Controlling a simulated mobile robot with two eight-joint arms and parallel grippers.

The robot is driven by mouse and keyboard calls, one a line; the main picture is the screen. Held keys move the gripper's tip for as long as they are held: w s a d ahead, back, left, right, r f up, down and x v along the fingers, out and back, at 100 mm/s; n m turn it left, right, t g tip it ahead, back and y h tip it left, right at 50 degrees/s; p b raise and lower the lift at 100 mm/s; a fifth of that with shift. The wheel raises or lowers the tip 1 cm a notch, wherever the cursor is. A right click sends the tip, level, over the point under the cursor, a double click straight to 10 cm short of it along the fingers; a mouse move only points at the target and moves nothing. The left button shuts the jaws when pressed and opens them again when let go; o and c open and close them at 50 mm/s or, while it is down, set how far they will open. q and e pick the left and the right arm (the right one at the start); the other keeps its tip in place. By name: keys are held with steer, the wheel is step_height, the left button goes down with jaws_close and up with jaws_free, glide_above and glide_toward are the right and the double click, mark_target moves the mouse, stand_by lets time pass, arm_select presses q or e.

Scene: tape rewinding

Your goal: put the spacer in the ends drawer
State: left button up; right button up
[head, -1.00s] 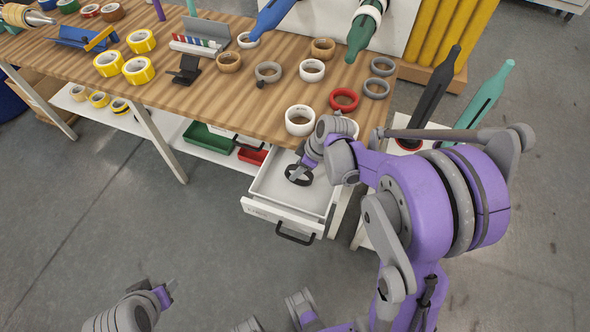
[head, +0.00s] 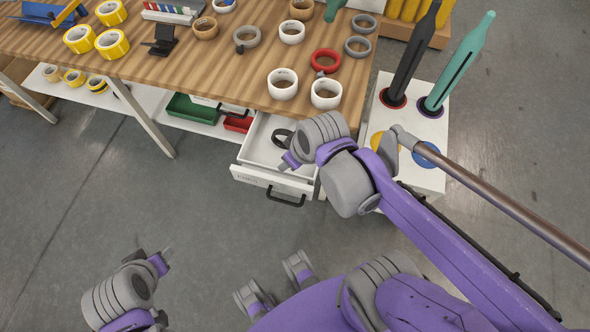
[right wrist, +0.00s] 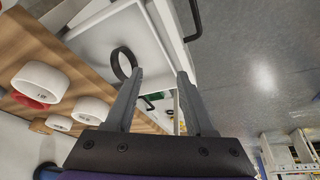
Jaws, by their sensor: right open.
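The spacer, a black ring (head: 281,139), lies in the open white drawer (head: 262,180) under the table; it also shows in the right wrist view (right wrist: 115,66). The drawer's front label is too small to read surely. My right gripper (head: 289,161) is above the drawer's right front part. In the right wrist view the right gripper (right wrist: 161,74) has its fingers apart with nothing held, and the ring is beyond the left finger, partly behind it. My left gripper (head: 165,257) is low at the left over the floor, far from the drawer; its jaws are too small to read.
The wooden table (head: 190,75) above the drawer holds several tape rolls, including white ones (head: 283,84) near its edge. A black drawer handle (head: 286,199) sticks out in front. A white stand (head: 420,170) with dark and teal cones is at right. The floor in front is clear.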

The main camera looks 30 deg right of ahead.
steer(key=s, duration=0.1)
steer(key=s+a+m, duration=0.1)
steer(key=s+m+t, duration=0.1)
steer(key=s, duration=0.1)
steer(key=shift+a+f+h, duration=0.25)
steer(key=shift+f+h, duration=0.05)
steer(key=shift+f, duration=0.05)
steer(key=shift+w, duration=0.1)
stand_by(0.6)
